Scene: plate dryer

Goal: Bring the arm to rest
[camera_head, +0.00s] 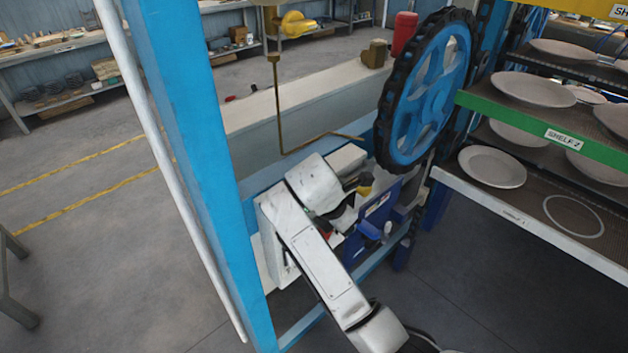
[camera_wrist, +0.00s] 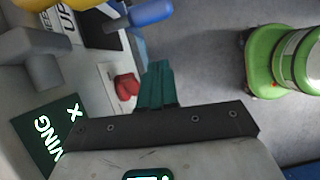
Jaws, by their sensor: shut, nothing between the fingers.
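My white arm reaches up from the bottom of the head view and bends over beside the blue frame of the plate dryer (camera_head: 196,140). In the wrist view my gripper (camera_wrist: 158,84) shows two teal fingers close together, with nothing held between them. A red knob (camera_wrist: 126,86) on a light panel lies just left of the fingers in that picture. I cannot tell whether they touch it. In the head view the fingertips are hard to make out among the parts by the arm's bend.
A large blue wheel (camera_head: 428,90) stands behind the arm. Shelves with several plates (camera_head: 492,166) are at right, by a green shelf edge (camera_head: 540,132). A bent brass rod (camera_head: 279,105) hangs above the arm. Open floor (camera_head: 90,260) lies at left.

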